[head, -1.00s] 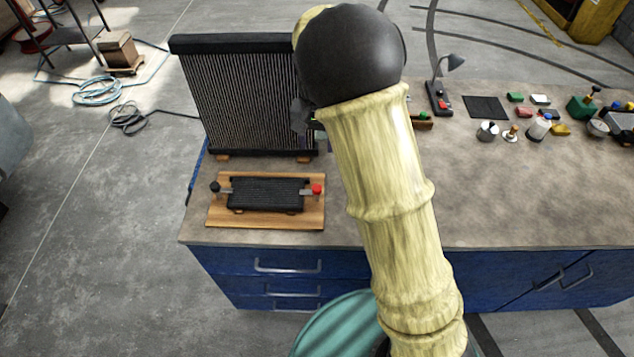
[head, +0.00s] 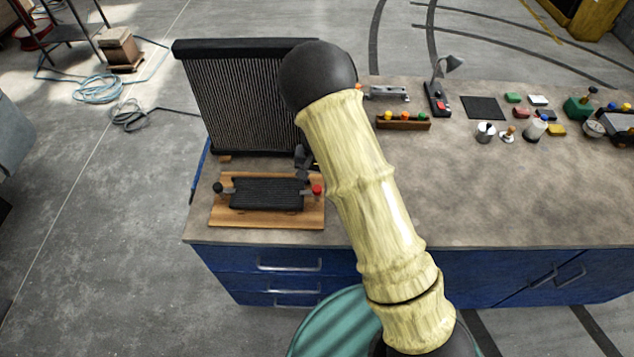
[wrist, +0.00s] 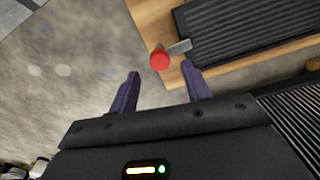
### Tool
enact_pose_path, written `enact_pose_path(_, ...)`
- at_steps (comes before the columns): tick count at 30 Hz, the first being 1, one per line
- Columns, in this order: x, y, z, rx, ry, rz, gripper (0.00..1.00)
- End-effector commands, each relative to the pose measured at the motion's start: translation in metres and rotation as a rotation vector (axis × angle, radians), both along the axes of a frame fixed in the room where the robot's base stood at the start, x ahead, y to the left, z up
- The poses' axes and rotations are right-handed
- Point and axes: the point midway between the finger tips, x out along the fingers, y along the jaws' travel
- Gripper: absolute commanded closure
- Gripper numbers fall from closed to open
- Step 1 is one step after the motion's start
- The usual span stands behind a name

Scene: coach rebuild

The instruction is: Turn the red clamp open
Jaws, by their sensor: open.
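The red clamp (head: 317,190) sits at the right end of a small black ribbed block on a wooden board (head: 230,218). In the wrist view its round red knob (wrist: 160,60) lies beyond my fingertips, with a grey metal lever running from it to the block (wrist: 245,30). My gripper (wrist: 163,78) is open and empty. The knob is in line with the gap between the fingers, with no contact visible. In the head view my gripper (head: 303,158) is a dark shape just behind the board's right end, partly hidden by my arm.
A black-knobbed clamp (head: 217,187) is at the block's left end. A tall ribbed radiator panel (head: 250,100) stands behind the board. A wooden rack (head: 403,122) with coloured knobs and other small items stand farther right. The bench's middle right is bare.

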Motion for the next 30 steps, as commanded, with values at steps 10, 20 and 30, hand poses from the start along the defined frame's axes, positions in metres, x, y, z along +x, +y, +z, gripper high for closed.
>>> enact_pose_path(10,0.000,-0.001,-0.038,-0.001,0.000,0.000,0.51)
enact_pose_path(20,0.000,-0.002,-0.040,0.000,0.000,-0.003,0.59)
enact_pose_path(30,0.000,-0.001,-0.040,0.000,0.000,0.001,0.96)
